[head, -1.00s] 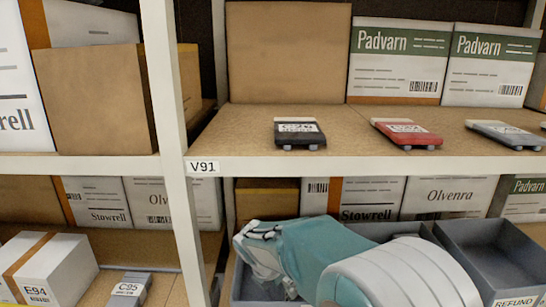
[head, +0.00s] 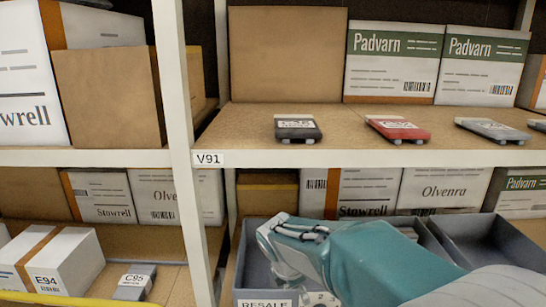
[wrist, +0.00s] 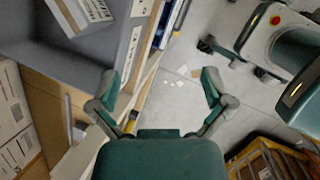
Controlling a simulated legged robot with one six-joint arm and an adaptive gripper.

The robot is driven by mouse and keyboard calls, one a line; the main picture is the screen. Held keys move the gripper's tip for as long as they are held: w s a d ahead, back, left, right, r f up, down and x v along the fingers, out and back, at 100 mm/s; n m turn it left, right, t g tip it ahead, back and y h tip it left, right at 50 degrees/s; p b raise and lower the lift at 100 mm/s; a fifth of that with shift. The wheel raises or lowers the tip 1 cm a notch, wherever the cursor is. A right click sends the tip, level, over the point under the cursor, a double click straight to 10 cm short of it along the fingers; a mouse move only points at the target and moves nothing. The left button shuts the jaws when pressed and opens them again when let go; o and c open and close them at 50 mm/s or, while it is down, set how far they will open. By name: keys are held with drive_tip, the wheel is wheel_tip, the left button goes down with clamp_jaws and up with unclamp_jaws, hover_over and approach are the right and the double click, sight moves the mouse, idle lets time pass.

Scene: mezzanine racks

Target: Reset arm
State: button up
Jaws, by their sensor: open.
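My gripper (wrist: 160,86) is open and empty in the wrist view, its two teal fingers spread apart above the grey floor. No object lies between the fingers. In the head view my teal and grey arm (head: 375,262) reaches in from the lower right, in front of the grey bins on the lower shelf. The fingers cannot be made out clearly in the head view.
The upper shelf (head: 240,128) holds a dark device (head: 297,128), a red device (head: 397,129) and a grey one (head: 492,130). A RESALE bin (head: 262,304) and another grey bin (head: 492,245) stand below. A white post (head: 183,130) rises left. A yellow crate (wrist: 262,160) stands on the floor.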

drive_tip(key=s+d+r+m+y, duration=0.1)
drive_tip(key=s+d+r+m, duration=0.1)
drive_tip(key=s+m, duration=0.5)
drive_tip(key=s+d+r+m+t, duration=0.1)
drive_tip(key=s+d+r+m, duration=0.2)
drive_tip(key=s+m, duration=0.4)
drive_tip(key=s+d+r+m+t+y, duration=0.1)
drive_tip(key=s+d+r+m, duration=0.1)
drive_tip(key=s+d+m, duration=0.3)
drive_tip(key=s+m, duration=0.3)
drive_tip(key=shift+r+y, duration=0.2)
drive_tip(key=shift+y, duration=0.1)
